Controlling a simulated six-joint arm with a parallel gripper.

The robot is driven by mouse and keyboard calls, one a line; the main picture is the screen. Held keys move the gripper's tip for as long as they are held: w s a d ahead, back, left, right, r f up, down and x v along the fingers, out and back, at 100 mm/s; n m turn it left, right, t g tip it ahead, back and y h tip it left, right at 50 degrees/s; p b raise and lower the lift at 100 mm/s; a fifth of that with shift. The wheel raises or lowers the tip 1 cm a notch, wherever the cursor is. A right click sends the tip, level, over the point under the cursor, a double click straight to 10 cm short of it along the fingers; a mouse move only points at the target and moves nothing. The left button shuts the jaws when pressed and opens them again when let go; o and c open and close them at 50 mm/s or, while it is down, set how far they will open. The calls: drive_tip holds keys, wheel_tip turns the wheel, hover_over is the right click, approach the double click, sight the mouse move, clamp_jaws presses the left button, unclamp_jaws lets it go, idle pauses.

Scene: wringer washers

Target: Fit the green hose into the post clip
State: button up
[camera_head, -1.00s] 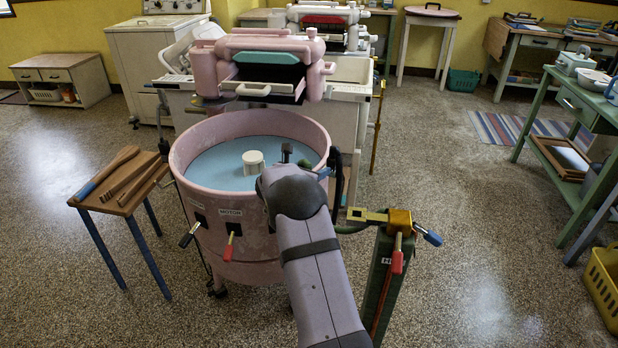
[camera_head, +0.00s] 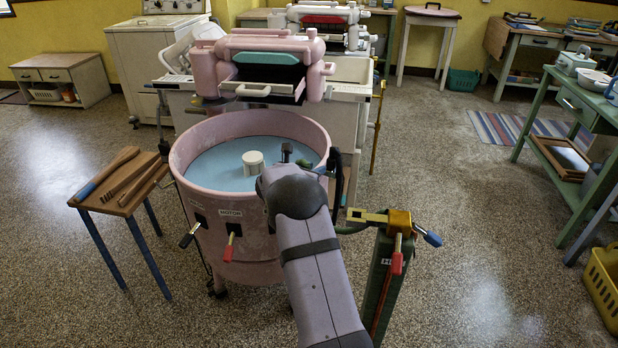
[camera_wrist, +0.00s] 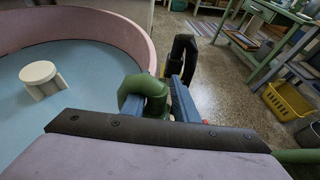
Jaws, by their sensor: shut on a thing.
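In the wrist view my gripper (camera_wrist: 160,103) has its blue fingers shut on the green hose (camera_wrist: 148,86), whose bent end shows between them. In the head view a piece of the green hose (camera_head: 351,229) shows at the right of my arm, near the brass valve; my arm hides most of the gripper. A black upright piece with a yellow part, which may be the post clip (camera_wrist: 181,53), stands just beyond the fingers in the wrist view. A black upright piece also shows by the tub's right rim in the head view (camera_head: 335,172). I cannot tell whether hose and clip touch.
The pink tub (camera_head: 183,165) with a white agitator (camera_head: 253,163) stands left of my gripper. A green post (camera_head: 383,275) with a brass valve (camera_head: 399,219) and red and blue levers stands at right. A wooden stool (camera_head: 124,203) is at left. Open floor lies further right.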

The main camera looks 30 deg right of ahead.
drive_tip(key=shift+r+p, duration=1.6)
drive_tip(key=shift+r, duration=0.95)
clamp_jaws()
wheel_tip(320, 180, up, 9)
drive_tip(key=s+d+m+p, duration=0.1)
drive_tip(key=s+p, duration=0.2)
drive_tip(key=p, duration=0.7)
drive_tip(key=s+m+g+p, duration=0.2)
drive_tip(key=s+m+g, duration=0.9)
drive_tip(key=s, duration=1.1)
drive_tip(key=shift+s+a+g, duration=0.25)
drive_tip(key=shift+a+g, duration=0.15)
drive_tip(key=shift+g, duration=0.2)
